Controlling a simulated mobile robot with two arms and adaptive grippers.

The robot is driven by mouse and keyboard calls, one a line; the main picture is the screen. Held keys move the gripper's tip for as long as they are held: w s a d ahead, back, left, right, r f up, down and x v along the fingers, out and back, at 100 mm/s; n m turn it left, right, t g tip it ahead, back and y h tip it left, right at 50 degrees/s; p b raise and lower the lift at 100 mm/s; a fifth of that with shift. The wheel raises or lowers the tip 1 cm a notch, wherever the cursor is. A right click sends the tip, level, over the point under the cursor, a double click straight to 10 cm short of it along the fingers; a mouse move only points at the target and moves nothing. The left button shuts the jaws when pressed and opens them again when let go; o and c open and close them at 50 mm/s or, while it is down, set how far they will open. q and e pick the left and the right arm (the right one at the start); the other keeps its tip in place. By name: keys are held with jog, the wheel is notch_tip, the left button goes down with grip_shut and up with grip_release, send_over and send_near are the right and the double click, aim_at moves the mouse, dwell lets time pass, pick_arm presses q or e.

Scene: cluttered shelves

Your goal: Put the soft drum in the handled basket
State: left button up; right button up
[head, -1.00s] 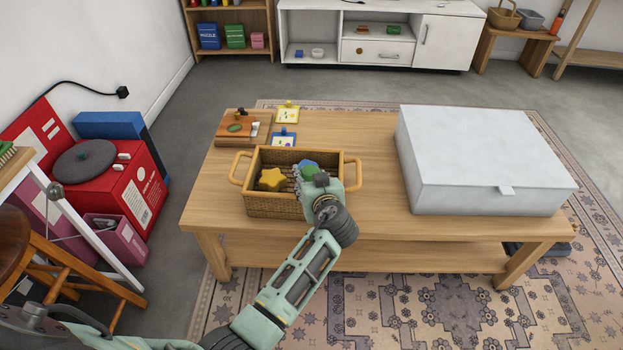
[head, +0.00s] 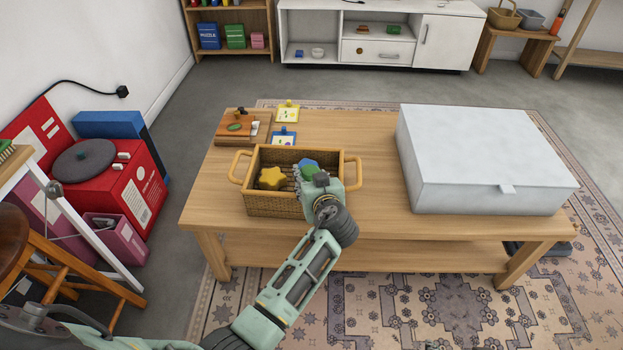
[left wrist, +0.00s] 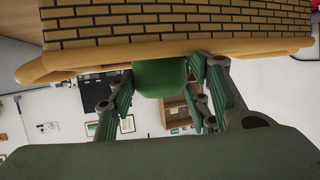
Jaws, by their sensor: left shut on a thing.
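The handled basket (head: 272,205) is a tan woven box with a loop handle at each side, standing on the low wooden table. A yellow star (head: 271,178) and a blue piece (head: 307,164) show inside it. My left gripper (head: 312,180) is at the basket's right part, over its rim. It is shut on a green rounded thing, which I take to be the soft drum (left wrist: 160,77), seen between the fingers in the left wrist view. The basket's woven wall (left wrist: 180,22) is close by there. In the head view the gripper mostly hides the drum. My right gripper is not in view.
A large white box (head: 485,160) fills the table's right side. A wooden board (head: 238,130) with small pieces and two cards (head: 285,138) lie behind the basket. The table between basket and white box is clear.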

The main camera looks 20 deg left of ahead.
pick_arm(q)
jog(key=shift+s+f, duration=0.1)
jog(key=shift+f, duration=0.1)
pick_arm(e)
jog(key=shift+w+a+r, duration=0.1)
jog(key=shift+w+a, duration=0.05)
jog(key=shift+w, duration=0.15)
pick_arm(q)
jog(key=o, duration=1.2)
jog(key=shift+f, duration=0.15)
jog(key=shift+c, duration=0.2)
